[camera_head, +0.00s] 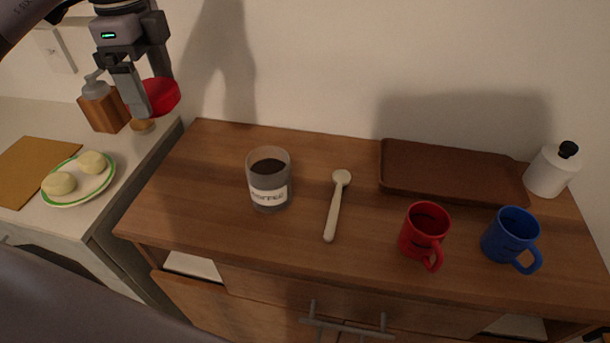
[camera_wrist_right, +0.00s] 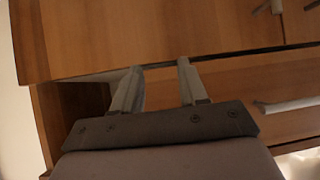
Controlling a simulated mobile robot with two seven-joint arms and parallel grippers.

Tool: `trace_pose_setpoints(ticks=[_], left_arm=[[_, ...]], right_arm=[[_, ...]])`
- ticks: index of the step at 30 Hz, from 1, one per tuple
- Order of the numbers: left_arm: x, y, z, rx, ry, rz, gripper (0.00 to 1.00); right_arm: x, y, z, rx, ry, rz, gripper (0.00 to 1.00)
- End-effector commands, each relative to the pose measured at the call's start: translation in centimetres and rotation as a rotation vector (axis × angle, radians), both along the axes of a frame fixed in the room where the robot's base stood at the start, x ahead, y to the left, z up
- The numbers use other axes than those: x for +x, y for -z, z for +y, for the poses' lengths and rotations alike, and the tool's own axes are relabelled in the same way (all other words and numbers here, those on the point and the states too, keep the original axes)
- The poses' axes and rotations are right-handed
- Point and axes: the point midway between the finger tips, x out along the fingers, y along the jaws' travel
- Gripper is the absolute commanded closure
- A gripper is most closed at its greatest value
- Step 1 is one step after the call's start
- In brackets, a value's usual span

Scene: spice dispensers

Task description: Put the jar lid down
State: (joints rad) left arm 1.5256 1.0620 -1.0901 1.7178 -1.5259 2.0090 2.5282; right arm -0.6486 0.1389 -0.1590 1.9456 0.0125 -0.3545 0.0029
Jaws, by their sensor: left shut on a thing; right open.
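My left gripper (camera_head: 148,98) is at the upper left of the head view, shut on a red jar lid (camera_head: 162,95). It holds the lid in the air, near the gap between the pale counter and the wooden cabinet. The jar (camera_head: 268,180), labelled coffee, stands open on the cabinet top with dark contents. It is to the right of and below the lid in the picture. My right gripper (camera_wrist_right: 160,78) is open and empty in the right wrist view, in front of the cabinet's drawer fronts. It does not show clearly in the head view.
The wooden cabinet top (camera_head: 215,150) also holds a white spoon (camera_head: 336,205), a red mug (camera_head: 424,233), a blue mug (camera_head: 510,238), a brown tray (camera_head: 450,172) and a white bottle (camera_head: 552,168). Its left part is clear. A plate (camera_head: 84,193) sits on the left counter.

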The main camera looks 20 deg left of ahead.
Motion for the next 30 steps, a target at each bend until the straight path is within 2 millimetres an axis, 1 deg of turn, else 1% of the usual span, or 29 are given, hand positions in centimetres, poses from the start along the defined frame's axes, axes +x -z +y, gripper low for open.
trace_pose_setpoints(ticks=[5,8,24,27,30], left_arm=[[0.1,0.0,-0.1,-0.001,0.005,0.002,0.41],[0.0,1.0,-0.1,-0.001,0.005,0.003,0.41],[0.0,11.8,-0.1,-0.001,0.005,0.005,0.41],[0.0,13.6,0.0,0.0,0.003,0.005,0.41],[0.0,14.9,0.0,0.0,0.002,0.003,0.41]], right_arm=[[0.0,0.1,0.0,0.0,0.001,-0.001,0.57],[0.0,0.6,0.0,0.0,0.001,-0.001,0.57],[0.0,5.7,0.1,0.006,0.003,0.003,0.57],[0.1,5.6,0.2,0.011,0.001,0.004,0.57],[0.2,5.3,0.4,0.014,0.0,0.001,0.57]])
